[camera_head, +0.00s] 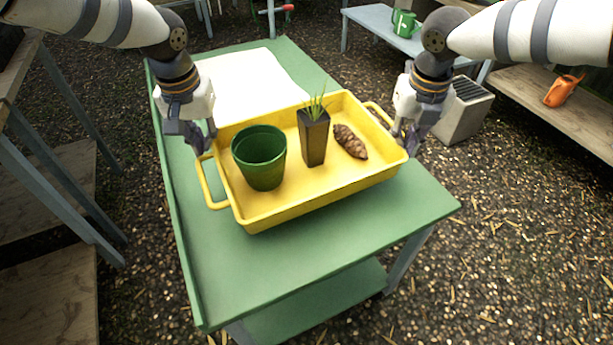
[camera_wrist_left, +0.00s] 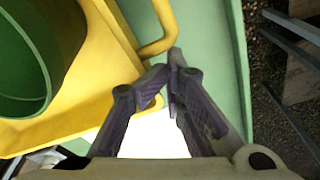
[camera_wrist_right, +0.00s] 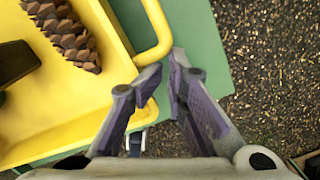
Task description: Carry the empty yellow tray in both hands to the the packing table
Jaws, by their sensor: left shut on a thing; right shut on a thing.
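The yellow tray (camera_head: 325,188) is over the green table (camera_head: 320,235) and looks level. I cannot tell if it rests on the tabletop or is just above it. It is not empty: it holds a green pot (camera_head: 262,170), a dark tapered pot with a spiky plant (camera_head: 313,140) and a brown pine cone (camera_head: 350,142). My left gripper (camera_head: 205,146) is shut on the tray's left handle (camera_wrist_left: 158,45). My right gripper (camera_head: 404,142) is shut on its right handle (camera_wrist_right: 158,40). Both fingertips meet the handles in the wrist views.
A white sheet (camera_head: 245,85) lies on the table behind the tray. Wooden shelving (camera_head: 50,285) stands at left. A bench (camera_head: 375,30) with green watering cans (camera_head: 404,22), a grey block (camera_head: 466,110) and an orange item (camera_head: 562,90) are at right. Gravel ground is open at lower right.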

